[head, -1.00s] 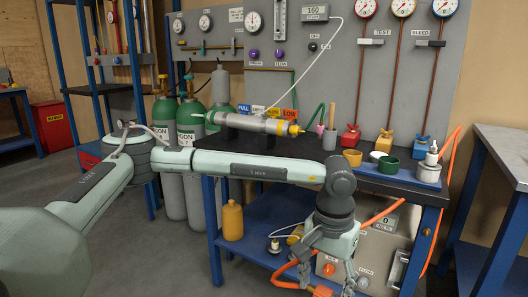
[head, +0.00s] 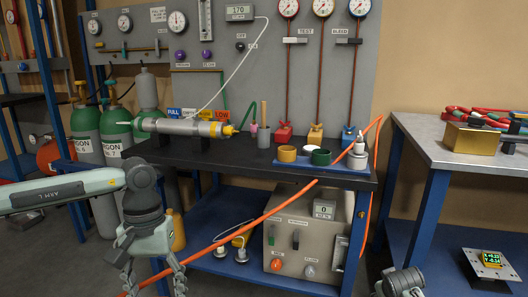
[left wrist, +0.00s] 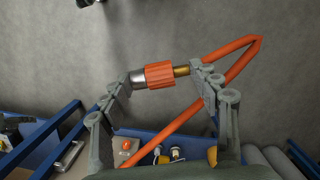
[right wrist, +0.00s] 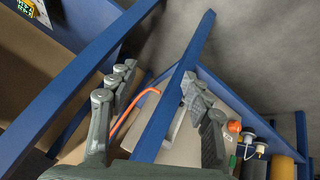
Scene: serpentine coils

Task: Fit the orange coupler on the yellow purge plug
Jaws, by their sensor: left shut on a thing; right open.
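My left gripper (head: 152,282) is at the bottom of the head view, in front of the blue bench. It is shut on the orange coupler (left wrist: 159,74), which has a steel end at left and a brass end at right in the left wrist view. An orange hose (head: 270,215) runs up from it to the bench's right side. A yellow tip (head: 229,131) is at the right end of the steel cylinder on the bench; a yellow fitting (head: 239,241) stands on the lower shelf. I cannot tell which is the purge plug. My right gripper (right wrist: 158,80) is open and empty.
A grey box (head: 302,245) with a display fills the lower shelf's right part. Cups stand on a blue tray (head: 305,164) on the benchtop. Blue bench legs stand close to my right gripper. Another table (head: 420,140) stands at right.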

